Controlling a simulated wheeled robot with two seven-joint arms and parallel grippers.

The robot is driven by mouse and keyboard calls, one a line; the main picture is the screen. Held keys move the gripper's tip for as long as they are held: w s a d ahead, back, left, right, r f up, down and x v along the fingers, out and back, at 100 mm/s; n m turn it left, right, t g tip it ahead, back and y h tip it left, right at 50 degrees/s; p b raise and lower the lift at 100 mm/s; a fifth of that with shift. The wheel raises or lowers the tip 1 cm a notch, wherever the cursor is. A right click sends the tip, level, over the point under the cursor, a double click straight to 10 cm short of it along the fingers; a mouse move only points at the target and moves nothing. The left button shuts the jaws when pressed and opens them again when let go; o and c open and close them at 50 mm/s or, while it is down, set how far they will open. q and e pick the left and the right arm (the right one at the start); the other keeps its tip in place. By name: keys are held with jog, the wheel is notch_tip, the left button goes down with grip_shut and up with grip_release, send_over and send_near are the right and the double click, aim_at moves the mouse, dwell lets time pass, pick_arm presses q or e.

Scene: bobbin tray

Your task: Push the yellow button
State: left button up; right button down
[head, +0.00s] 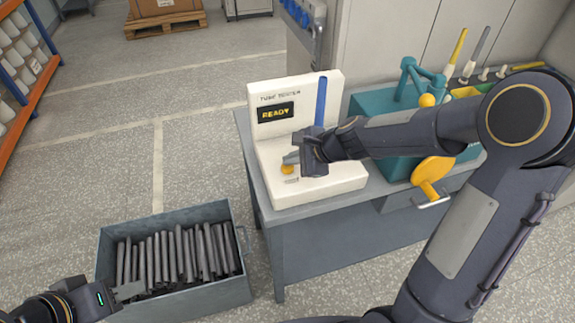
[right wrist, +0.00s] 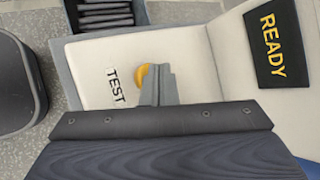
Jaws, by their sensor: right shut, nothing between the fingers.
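The yellow button (head: 287,170) sits on the flat base of the white tube tester (head: 335,185), in front of its READY screen (head: 276,112). In the right wrist view the button (right wrist: 142,77) is partly hidden behind my fingertips, beside the TEST label (right wrist: 116,86). My right gripper (head: 290,158) is shut and empty, with its tips over or against the button's edge; I cannot tell whether they touch. It also shows in the right wrist view (right wrist: 160,84). My left gripper (head: 128,292) is at the lower left, by the bin; its fingers are too unclear to read.
A grey bin (head: 228,212) full of dark tubes stands on the floor left of the grey table (head: 262,195). A blue tube (head: 321,101) stands upright at the tester. A teal machine (head: 375,105) with a yellow handle (head: 430,172) is to the right.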

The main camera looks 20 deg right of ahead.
aim_at(292, 167)
jog(key=shift+f, duration=0.3)
jog(key=shift+r, duration=0.1)
dwell(0.3)
jog(key=shift+r+p, duration=0.65)
jog(key=shift+r, duration=0.2)
notch_tip(292, 167, up, 5)
jog(key=p, duration=0.5)
jog(key=shift+r, duration=0.1)
dwell(0.3)
